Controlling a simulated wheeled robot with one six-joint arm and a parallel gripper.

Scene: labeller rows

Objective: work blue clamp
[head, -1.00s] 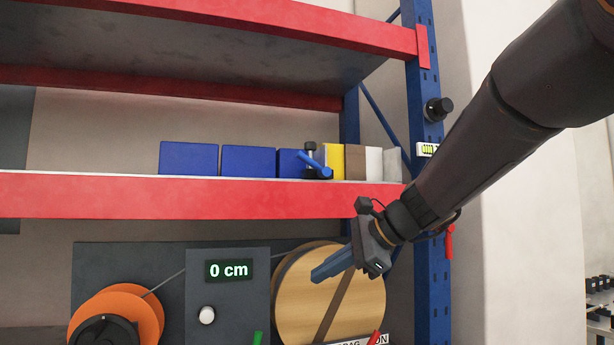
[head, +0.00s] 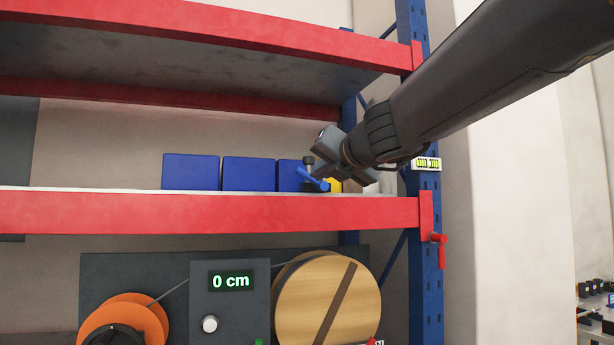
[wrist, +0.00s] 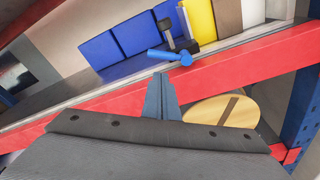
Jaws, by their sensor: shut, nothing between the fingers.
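The blue clamp (head: 319,184) is a small blue lever on a dark post at the front edge of the shelf, before the third blue box. It also shows in the wrist view (wrist: 170,54), with its dark body behind the lever. My gripper (wrist: 161,82) is shut and empty, its blue-grey fingers together. In the wrist view the fingertips appear just below the lever; I cannot tell whether they touch. In the head view my gripper (head: 332,152) is beside and above the clamp, and its fingers are not clear.
Several blue boxes (head: 191,172) stand left of the clamp, with a yellow box (head: 335,185) to the right, partly hidden. The red shelf beam (head: 200,212) runs below. An upper beam (head: 250,32) lies overhead. A wooden reel (head: 312,300) and display panel (head: 230,292) sit lower.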

